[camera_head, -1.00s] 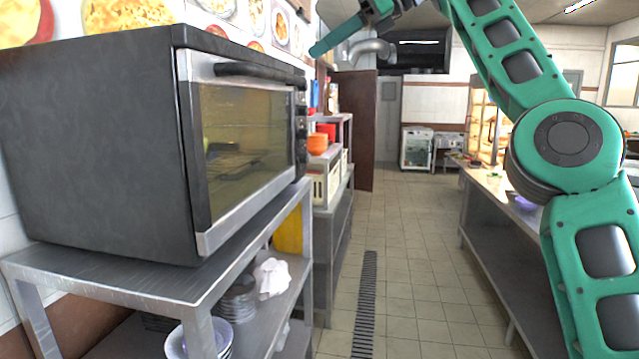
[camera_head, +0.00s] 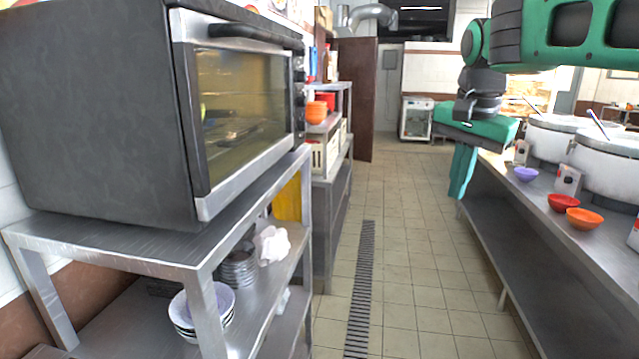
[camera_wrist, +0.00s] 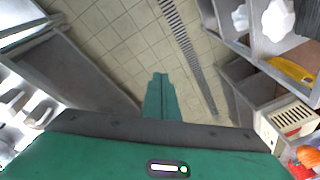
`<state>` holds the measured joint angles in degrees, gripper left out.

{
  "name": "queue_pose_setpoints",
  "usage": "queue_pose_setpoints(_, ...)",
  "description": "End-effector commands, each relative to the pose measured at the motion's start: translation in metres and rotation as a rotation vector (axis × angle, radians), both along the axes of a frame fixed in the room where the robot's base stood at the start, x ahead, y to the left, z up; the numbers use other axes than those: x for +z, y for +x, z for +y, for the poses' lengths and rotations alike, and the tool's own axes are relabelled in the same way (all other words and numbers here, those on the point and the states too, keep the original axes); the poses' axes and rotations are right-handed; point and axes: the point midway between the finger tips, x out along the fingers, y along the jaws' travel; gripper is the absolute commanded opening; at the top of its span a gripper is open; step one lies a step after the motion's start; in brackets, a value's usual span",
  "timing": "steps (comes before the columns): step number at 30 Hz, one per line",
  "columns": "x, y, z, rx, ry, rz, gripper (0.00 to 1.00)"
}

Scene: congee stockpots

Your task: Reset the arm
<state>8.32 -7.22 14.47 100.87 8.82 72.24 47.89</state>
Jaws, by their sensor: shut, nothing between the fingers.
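My gripper (camera_head: 462,172) hangs over the aisle at the right of the head view, its fingers pointing down at the left edge of the right-hand counter. In the wrist view the gripper (camera_wrist: 161,80) is at the centre, its fingers shut together with nothing between them. The tiled floor lies below it. My arm links cross the upper right of the head view.
A large oven (camera_head: 150,110) sits on a metal shelf (camera_head: 130,244) at left. The counter (camera_head: 530,215) at right bears stockpots (camera_head: 612,160), a purple bowl (camera_head: 526,174), a red bowl (camera_head: 562,203) and an orange bowl (camera_head: 585,218). The floor aisle (camera_head: 410,260) between is clear.

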Motion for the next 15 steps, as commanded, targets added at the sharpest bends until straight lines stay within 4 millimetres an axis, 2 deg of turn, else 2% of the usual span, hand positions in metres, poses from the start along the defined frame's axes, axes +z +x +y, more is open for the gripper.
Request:
queue_pose_setpoints(1,-0.016,-0.02,-0.023,0.01,-0.022,0.022,0.0)
queue_pose_setpoints(6,-0.07,-0.093,-0.089,0.081,-0.065,0.102,0.0)
queue_pose_setpoints(10,-0.115,-0.157,-0.124,0.144,-0.062,0.16,0.0)
queue_pose_setpoints(15,-0.17,-0.234,-0.143,0.234,-0.024,0.216,0.0)
